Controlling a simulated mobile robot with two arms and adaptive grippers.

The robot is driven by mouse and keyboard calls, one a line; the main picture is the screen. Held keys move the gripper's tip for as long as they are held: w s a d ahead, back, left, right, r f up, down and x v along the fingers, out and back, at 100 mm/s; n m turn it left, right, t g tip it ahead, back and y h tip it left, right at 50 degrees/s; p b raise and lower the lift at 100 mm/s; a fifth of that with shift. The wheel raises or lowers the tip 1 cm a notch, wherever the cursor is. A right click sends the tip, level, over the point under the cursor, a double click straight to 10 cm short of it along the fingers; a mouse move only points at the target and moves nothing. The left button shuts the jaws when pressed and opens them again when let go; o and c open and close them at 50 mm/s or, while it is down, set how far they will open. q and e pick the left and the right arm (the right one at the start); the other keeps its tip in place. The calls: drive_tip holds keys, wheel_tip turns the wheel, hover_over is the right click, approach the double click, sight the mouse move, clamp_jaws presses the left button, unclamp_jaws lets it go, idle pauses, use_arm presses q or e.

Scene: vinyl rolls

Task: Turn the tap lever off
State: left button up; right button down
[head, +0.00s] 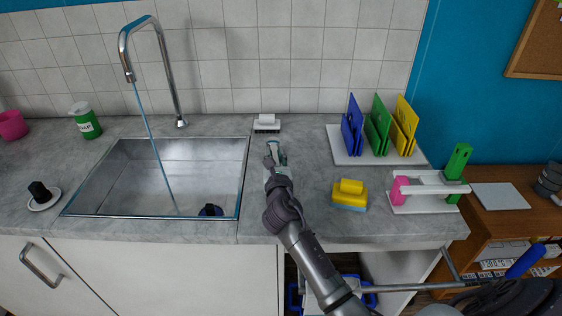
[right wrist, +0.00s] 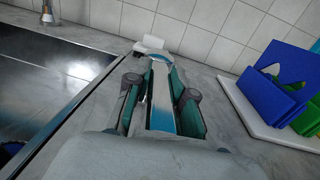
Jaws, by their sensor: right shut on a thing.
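The chrome tap (head: 155,55) arches over the sink, and a thin blue stream of water (head: 153,145) runs from its spout into the basin. My right gripper (head: 275,152) is over the counter just right of the sink. In the right wrist view its fingers (right wrist: 160,105) are shut on a slim silver bar with a blue end (right wrist: 161,90), which looks like the tap lever. The lever's base is hidden by the gripper. My left gripper is not in view.
The steel sink (head: 110,185) holds a dark blue item (head: 210,210). A white block (head: 267,123) stands behind the gripper. To the right are a yellow sponge (head: 349,195), a rack with coloured boards (head: 378,158) and a white stand (head: 430,203).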

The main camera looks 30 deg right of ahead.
drive_tip(key=shift+w+a+m+g+h+b, duration=0.15)
drive_tip(key=shift+a+m+g+h+b, duration=0.25)
drive_tip(key=shift+h, duration=0.3)
drive_tip(key=shift+d, duration=0.1)
drive_tip(key=c, duration=1)
unclamp_jaws()
drive_tip(key=shift+s+a+f, duration=0.1)
drive_tip(key=shift+s+a, duration=0.15)
drive_tip(key=shift+s, duration=0.15)
drive_tip(key=v, duration=1.1)
